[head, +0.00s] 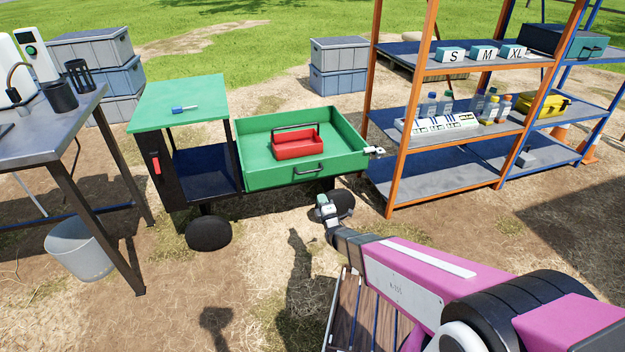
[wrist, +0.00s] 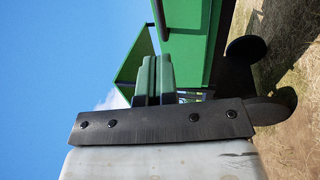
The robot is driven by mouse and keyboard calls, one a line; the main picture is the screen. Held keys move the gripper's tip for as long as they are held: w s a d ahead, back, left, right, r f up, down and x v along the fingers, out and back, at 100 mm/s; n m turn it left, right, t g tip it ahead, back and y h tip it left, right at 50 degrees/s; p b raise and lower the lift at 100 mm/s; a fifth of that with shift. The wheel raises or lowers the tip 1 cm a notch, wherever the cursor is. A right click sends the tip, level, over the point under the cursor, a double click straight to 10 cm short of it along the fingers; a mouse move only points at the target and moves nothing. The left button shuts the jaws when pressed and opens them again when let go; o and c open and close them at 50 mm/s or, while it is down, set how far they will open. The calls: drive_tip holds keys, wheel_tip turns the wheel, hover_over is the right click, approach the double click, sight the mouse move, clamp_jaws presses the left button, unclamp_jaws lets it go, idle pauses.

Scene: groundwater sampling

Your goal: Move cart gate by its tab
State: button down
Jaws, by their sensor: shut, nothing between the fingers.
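The cart has a green top (head: 180,97) over a dark frame and a green open-topped tray (head: 265,178) on its right. The tray's front wall bears a dark handle (head: 309,171). A small silver fitting (head: 375,151) sits at the tray's right corner. A red tab (head: 156,163) shows on the cart's dark left upright. I cannot tell which part is the gate. My gripper (head: 325,204) is low in front of the tray, near the right wheel, apart from the handle. In the wrist view its fingers (wrist: 153,78) are together and empty, with the green tray (wrist: 190,45) beyond them.
A red toolbox (head: 297,143) sits in the tray and a blue tool (head: 184,109) lies on the cart top. An orange-framed shelf (head: 400,125) stands close on the right. A metal table (head: 40,140) and bucket (head: 80,250) are at left. Ground before the cart is mostly open.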

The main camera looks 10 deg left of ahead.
drive_tip(key=x, duration=1.2)
drive_tip(key=shift+w+a+t, duration=0.25)
drive_tip(key=shift+w+t, duration=0.05)
